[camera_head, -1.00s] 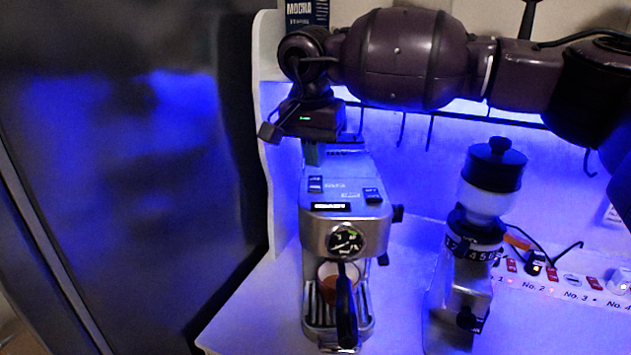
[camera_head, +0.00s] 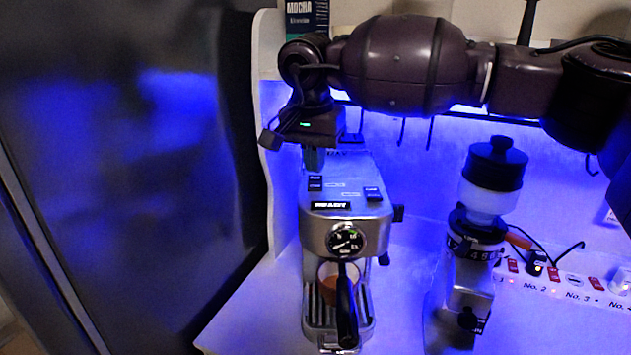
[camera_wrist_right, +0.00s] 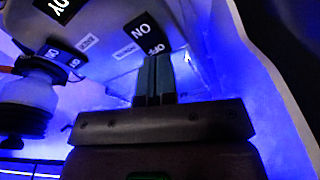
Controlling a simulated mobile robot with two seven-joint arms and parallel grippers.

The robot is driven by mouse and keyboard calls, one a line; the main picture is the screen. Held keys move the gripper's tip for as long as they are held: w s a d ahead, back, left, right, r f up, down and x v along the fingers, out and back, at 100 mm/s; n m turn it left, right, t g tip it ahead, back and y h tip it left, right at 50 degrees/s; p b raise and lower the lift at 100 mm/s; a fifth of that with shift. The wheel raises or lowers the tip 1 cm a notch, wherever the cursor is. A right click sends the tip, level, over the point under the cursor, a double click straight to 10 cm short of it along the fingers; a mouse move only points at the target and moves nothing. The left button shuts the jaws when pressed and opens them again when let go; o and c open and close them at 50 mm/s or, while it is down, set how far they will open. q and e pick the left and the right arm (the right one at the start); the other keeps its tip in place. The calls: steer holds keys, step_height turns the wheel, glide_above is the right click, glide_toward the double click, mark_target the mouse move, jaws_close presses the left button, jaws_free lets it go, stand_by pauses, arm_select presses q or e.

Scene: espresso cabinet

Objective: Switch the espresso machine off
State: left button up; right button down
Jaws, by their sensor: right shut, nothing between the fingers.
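The silver espresso machine (camera_head: 340,235) stands on the white counter, with two black rocker switches on its top. The left switch (camera_head: 315,184) is just in front of my right gripper (camera_head: 313,167), and the right switch (camera_head: 373,194) is apart from it. In the right wrist view, the near switch (camera_wrist_right: 147,33) reads ON and OFF, and my shut, empty fingers (camera_wrist_right: 155,62) point at its OFF end. I cannot tell whether they touch it. The other switch (camera_wrist_right: 62,58) also shows there. My left gripper is not in view.
A coffee grinder (camera_head: 480,235) stands right of the machine. A power strip (camera_head: 560,286) with red switches lies farther right. A portafilter handle (camera_head: 346,310) sticks out at the machine's front. A white side panel (camera_head: 283,190) rises close on the left.

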steer(key=shift+f+b, duration=0.35)
steer(key=shift+f, duration=0.3)
stand_by(0.4)
steer(key=shift+r+p, duration=0.5)
steer(key=shift+r, duration=0.3)
steer(key=shift+r+p, duration=0.7)
steer(key=shift+r, duration=0.45)
steer(key=shift+r+p, duration=1.05)
steer(key=shift+r, duration=0.6)
